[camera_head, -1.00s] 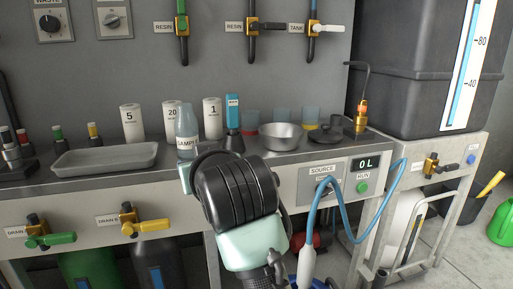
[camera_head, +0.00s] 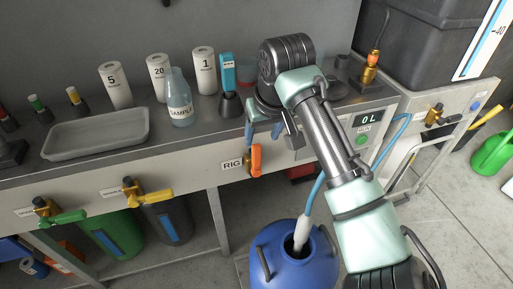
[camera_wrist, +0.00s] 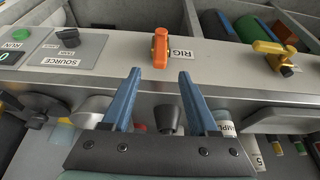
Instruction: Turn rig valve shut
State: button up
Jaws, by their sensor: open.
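The rig valve (camera_head: 255,160) has an orange handle on the bench's front panel, beside a RIG label (camera_head: 232,165). The handle stands about upright in the head view. In the wrist view the orange handle (camera_wrist: 160,48) shows beyond my fingertips, centred between them and apart from them. My gripper (camera_wrist: 160,72) is open and empty, its two blue fingers pointing toward the valve. In the head view my gripper (camera_head: 264,130) is just above the handle at the bench's front edge, partly hidden by my own wrist.
A yellow-handled valve (camera_head: 145,193) and a green-handled valve (camera_head: 55,215) are to the left on the panel. A blue drum (camera_head: 290,258) with a hose in its neck stands below. A sample bottle (camera_head: 179,103) and grey tray (camera_head: 97,133) are on the bench.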

aim_at(258, 149)
jog(key=b+x, duration=0.3)
jog(key=x, duration=0.7)
jog(key=shift+w+f, duration=0.1)
grip_shut()
dwell(1.1)
